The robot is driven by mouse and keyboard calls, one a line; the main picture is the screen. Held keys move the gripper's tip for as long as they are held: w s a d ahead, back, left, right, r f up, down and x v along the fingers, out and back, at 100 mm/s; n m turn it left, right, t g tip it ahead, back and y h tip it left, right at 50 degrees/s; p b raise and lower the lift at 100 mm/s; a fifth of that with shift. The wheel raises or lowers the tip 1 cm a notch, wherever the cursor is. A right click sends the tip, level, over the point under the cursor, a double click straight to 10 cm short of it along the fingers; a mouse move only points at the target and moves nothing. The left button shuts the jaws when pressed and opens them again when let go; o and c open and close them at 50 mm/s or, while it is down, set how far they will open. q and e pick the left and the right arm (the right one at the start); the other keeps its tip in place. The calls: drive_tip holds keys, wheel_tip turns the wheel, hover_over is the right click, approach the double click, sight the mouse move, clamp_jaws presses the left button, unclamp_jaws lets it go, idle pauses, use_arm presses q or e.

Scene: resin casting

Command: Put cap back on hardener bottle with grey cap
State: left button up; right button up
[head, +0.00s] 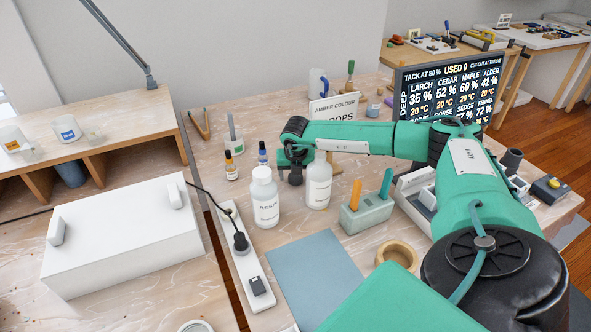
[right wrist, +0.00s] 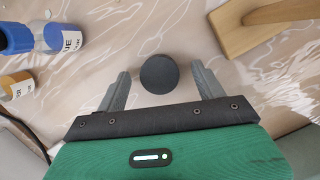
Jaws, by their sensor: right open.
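A dark grey round cap (right wrist: 159,74) shows in the right wrist view, between the two spread fingers of my right gripper (right wrist: 160,88), with gaps on both sides. In the head view my right gripper (head: 293,168) hangs low behind two white bottles, and the cap cannot be told apart from it. The right-hand white bottle (head: 318,185) stands upright, its top partly hidden by my arm. The left-hand white bottle (head: 265,200) stands upright with a white cap. Their labels are too small to read surely. My left gripper is out of view.
An amber dropper bottle (head: 231,166) and a blue-topped bottle (head: 262,154) stand close left of my right gripper. A grey holder (head: 366,213) with orange and green handles stands right of the bottles. A power strip (head: 247,265) lies left of the blue mat (head: 314,280), which is clear.

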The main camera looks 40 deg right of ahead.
sight(295, 177)
drive_tip(key=shift+c, duration=0.4)
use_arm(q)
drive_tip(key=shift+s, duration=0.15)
use_arm(e)
drive_tip(key=c, duration=0.9)
drive_tip(key=shift+c, duration=0.2)
